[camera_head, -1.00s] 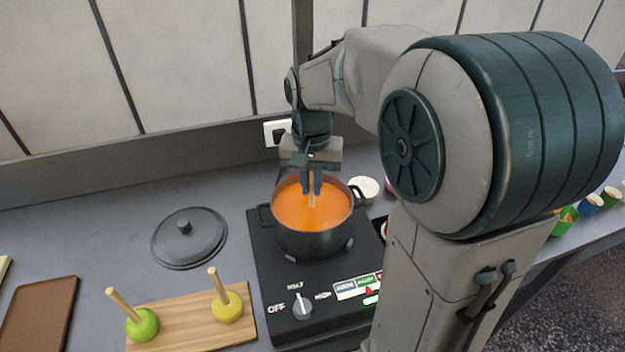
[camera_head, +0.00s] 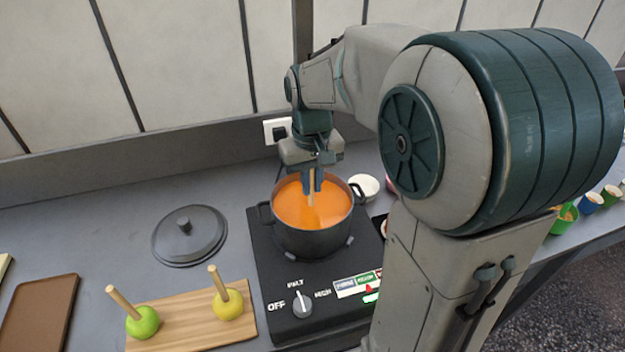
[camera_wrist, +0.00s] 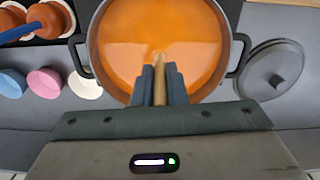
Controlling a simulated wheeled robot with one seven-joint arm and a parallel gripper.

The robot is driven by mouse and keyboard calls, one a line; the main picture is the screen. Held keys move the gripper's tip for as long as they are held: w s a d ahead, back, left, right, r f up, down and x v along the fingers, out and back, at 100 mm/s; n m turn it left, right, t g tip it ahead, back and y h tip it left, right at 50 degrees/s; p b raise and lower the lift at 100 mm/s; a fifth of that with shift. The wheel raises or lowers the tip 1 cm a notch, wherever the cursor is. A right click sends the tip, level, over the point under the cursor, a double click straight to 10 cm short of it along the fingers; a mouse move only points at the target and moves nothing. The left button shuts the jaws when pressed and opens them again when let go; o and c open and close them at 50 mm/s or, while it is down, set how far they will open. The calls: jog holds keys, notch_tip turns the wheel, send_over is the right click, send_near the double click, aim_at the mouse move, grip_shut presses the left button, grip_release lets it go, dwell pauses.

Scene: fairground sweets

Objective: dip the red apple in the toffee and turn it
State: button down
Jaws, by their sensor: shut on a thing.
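My gripper (camera_head: 312,180) points down over the dark pot (camera_head: 312,243) and is shut on a wooden stick (camera_head: 311,200). The stick's lower end goes into the orange toffee (camera_head: 290,208). The red apple itself does not show; the toffee hides whatever is on the stick below the surface. In the wrist view the stick (camera_wrist: 159,82) sits between the two fingers, with toffee (camera_wrist: 150,30) filling the pot around it.
The pot stands on a black hob with a knob (camera_head: 302,303). A lid (camera_head: 189,236) lies to its left. A wooden board (camera_head: 185,325) holds a green apple (camera_head: 143,323) and a yellow apple (camera_head: 228,305) on sticks. A white bowl (camera_head: 365,186) is close behind the pot's right handle.

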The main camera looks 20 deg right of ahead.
jog(key=n, duration=0.5)
jog(key=shift+n, duration=0.4)
jog(key=m, duration=0.5)
jog(key=shift+m+p, duration=0.3)
jog(key=shift+m, duration=0.1)
jog(key=m, duration=0.5)
jog(key=shift+m+p, duration=0.3)
jog(key=shift+m, duration=0.1)
jog(key=m, duration=0.5)
jog(key=shift+m, duration=0.3)
jog(key=m+p, duration=0.1)
jog(key=m, duration=0.4)
jog(key=shift+m, duration=0.3)
jog(key=n, duration=0.5)
jog(key=shift+n, duration=0.3)
jog(key=n, duration=0.5)
jog(key=shift+n, duration=0.4)
